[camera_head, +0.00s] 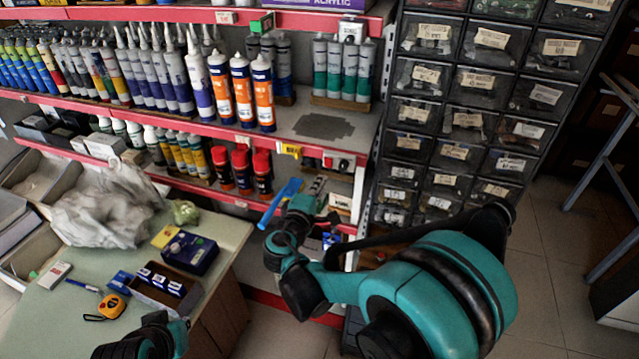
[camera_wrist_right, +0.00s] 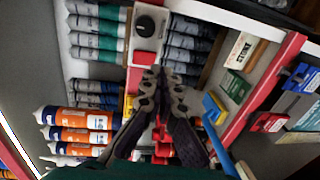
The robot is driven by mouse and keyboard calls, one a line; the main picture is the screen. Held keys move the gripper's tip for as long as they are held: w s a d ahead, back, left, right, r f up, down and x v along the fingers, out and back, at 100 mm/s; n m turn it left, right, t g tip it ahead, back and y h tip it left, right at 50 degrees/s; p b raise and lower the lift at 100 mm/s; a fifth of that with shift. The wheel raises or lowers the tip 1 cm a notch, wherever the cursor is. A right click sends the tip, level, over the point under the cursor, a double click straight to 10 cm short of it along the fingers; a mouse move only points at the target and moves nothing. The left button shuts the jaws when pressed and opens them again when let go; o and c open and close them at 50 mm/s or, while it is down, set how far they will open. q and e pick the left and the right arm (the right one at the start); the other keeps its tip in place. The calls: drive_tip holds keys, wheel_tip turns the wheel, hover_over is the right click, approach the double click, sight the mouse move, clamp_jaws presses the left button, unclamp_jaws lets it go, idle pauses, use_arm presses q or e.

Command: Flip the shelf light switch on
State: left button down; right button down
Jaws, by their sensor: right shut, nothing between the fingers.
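A small grey switch box with a black knob and a red rocker (camera_wrist_right: 143,58) is in the right wrist view, on the shelf front among the tubes. In the head view a small grey-and-red box (camera_head: 338,160) shows on the shelf edge. My right gripper (camera_wrist_right: 164,72) is shut and empty, its fingertips just below and to the right of the red rocker; I cannot tell whether they touch it. In the head view the right gripper (camera_head: 318,184) is at the shelf's right end, below the box. Whether the rocker is on or off cannot be told. The left gripper's jaws are not visible.
Red-edged shelves (camera_head: 290,147) hold many tubes and red-capped cans (camera_head: 262,172). A drawer cabinet (camera_head: 465,100) stands to the right. A blue strip (camera_head: 280,203) is beside the right gripper. A cluttered green counter (camera_head: 70,300) is at lower left.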

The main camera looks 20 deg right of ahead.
drive_tip(key=s+a+f+p, duration=0.1)
drive_tip(key=s+a, duration=0.4)
drive_tip(key=s, duration=0.3)
drive_tip(key=shift+a+f+p, duration=0.15)
drive_tip(key=shift+a+p, duration=0.05)
drive_tip(key=shift+p, duration=0.1)
drive_tip(key=s+d+f+m+g+y, duration=0.4)
drive_tip(key=s+d+m+g, duration=0.15)
drive_tip(key=s+d, duration=0.25)
drive_tip(key=s+a+m+g+y, duration=0.1)
drive_tip(key=s+a+m+y, duration=0.1)
drive_tip(key=s+m+y, duration=0.3)
drive_tip(key=s, duration=0.4)
drive_tip(key=shift+s+a+m, duration=0.2)
drive_tip(key=shift+s+m, duration=0.05)
drive_tip(key=shift+m, duration=0.1)
